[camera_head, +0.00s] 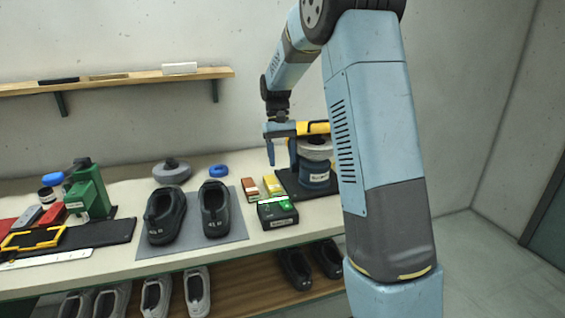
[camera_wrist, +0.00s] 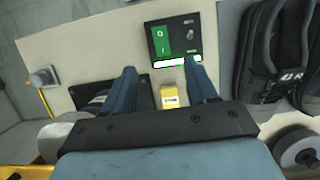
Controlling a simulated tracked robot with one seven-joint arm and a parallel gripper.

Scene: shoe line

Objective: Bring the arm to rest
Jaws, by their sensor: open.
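My gripper (camera_head: 280,152) is open and held above the right part of the workbench, with its fingers pointing down. In the wrist view its two blue fingers (camera_wrist: 163,85) stand apart with nothing held between them. A yellow box (camera_wrist: 171,99) shows below, between the fingers; it also lies on the bench in the head view (camera_head: 273,186). A black control box (camera_wrist: 175,40) with a green panel lies beyond the fingertips. My arm rises from the right of the head view and bends over toward the bench.
Two dark shoes (camera_head: 214,210) stand on a grey mat (camera_head: 190,249). A grey and blue round device (camera_head: 316,165) stands close to my gripper on a black base. A green machine (camera_head: 87,190) stands at left. A wall shelf (camera_head: 120,82) runs above; more shoes (camera_head: 197,290) sit below.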

